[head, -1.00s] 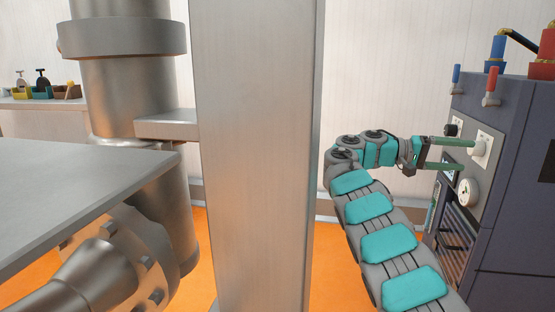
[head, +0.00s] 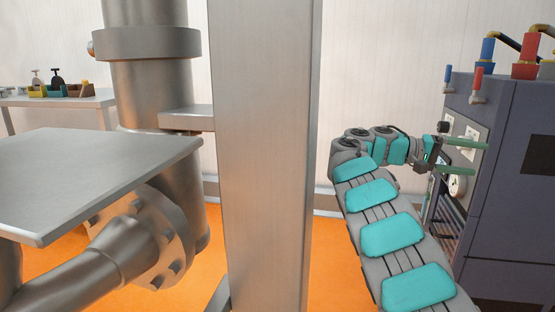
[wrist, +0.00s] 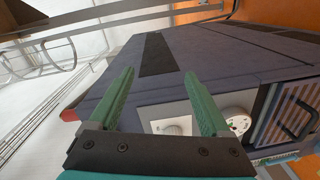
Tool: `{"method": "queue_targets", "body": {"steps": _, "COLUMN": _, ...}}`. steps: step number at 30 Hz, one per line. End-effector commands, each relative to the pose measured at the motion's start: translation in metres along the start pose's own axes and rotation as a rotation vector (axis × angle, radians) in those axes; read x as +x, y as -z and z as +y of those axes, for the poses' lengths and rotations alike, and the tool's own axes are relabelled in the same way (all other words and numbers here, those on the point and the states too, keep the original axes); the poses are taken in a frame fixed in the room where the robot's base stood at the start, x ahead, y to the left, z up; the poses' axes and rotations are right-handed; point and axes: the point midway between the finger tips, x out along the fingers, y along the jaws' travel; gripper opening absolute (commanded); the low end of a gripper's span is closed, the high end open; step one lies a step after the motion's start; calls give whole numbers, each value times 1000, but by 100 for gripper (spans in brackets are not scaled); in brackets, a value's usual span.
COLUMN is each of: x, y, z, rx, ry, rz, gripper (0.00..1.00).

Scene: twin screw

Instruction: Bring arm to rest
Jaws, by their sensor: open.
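My arm reaches from the bottom right of the head view toward the dark blue-grey cabinet (head: 515,190). My gripper (head: 458,156) is open, with two green fingers beside the cabinet's control face. In the wrist view my gripper (wrist: 158,76) has nothing between its fingers. A white panel with a round knob (wrist: 172,129) shows between the fingers, and a white dial (wrist: 238,123) lies right of them. In the head view the fingers partly hide the panel and dial; whether they touch anything cannot be told.
A metal post (head: 265,150) stands left of my arm. A grey tabletop (head: 95,180) and thick pipes (head: 155,90) are farther left. Red and blue fittings (head: 488,50) stand on the cabinet. Open orange floor (head: 340,260) shows between post and arm.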

Motion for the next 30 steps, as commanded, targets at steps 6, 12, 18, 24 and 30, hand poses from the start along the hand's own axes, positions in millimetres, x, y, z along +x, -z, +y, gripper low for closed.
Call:
{"method": "queue_targets", "body": {"steps": 6, "x": 7, "y": -31, "z": 13, "rx": -67, "ry": 71, "rz": -31, "gripper": 82}}
{"method": "queue_targets", "body": {"steps": 12, "x": 15, "y": -88, "z": 15, "rx": -153, "ry": 220, "rz": -74, "gripper": 82}}
{"method": "queue_targets", "body": {"steps": 18, "x": 13, "y": -158, "z": 1, "rx": -221, "ry": 417, "rz": -110, "gripper": 82}}
{"method": "queue_targets", "body": {"steps": 24, "x": -8, "y": -235, "z": -24, "rx": -279, "ry": 643, "rz": -130, "gripper": 82}}
{"method": "queue_targets", "body": {"steps": 30, "x": -46, "y": -317, "z": -55, "rx": -335, "ry": 888, "rz": -138, "gripper": 82}}
